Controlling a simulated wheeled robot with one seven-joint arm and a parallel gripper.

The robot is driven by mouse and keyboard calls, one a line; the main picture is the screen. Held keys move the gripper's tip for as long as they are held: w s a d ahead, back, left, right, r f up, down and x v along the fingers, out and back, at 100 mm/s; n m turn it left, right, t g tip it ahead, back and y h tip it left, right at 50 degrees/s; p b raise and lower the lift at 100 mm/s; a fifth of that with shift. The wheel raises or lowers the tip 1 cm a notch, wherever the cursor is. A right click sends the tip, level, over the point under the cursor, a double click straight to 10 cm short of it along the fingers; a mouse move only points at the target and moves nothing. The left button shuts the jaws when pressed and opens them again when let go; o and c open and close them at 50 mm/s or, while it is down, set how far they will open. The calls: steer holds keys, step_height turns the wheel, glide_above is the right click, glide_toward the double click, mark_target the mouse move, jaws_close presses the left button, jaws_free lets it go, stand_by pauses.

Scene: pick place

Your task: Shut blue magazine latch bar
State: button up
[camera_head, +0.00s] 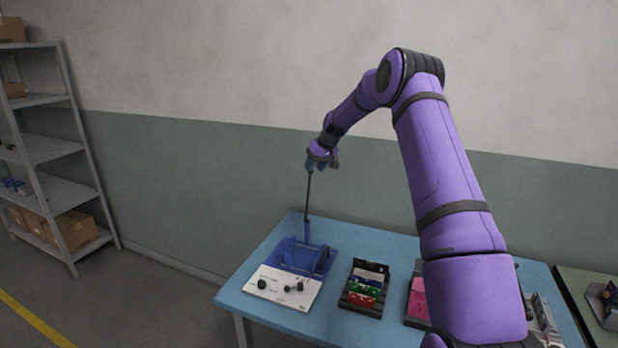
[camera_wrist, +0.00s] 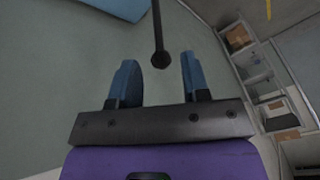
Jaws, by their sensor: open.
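The blue magazine (camera_head: 312,262) stands on the left part of the blue table. A thin dark rod (camera_head: 308,195), blue at its lower end, rises nearly upright from its back; I take it for the latch bar's handle. My gripper (camera_head: 318,163) is high above the magazine, at the rod's top end. In the wrist view the rod (camera_wrist: 158,30) ends in a dark round knob (camera_wrist: 160,60) between the two blue fingertips of my gripper (camera_wrist: 158,68). The fingers are open, with gaps on both sides of the knob.
A white plate (camera_head: 285,290) with dark knobs lies in front of the magazine. To its right are a dark tray (camera_head: 345,304) of coloured items and another with pink pieces (camera_head: 418,298). The blue table's (camera_head: 280,236) left edge is near. A shelf (camera_head: 45,150) stands far left.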

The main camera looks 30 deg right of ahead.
mark_target(310, 176)
steer(key=shift+x, duration=2.65)
steer(key=shift+c, duration=0.2)
jaws_close()
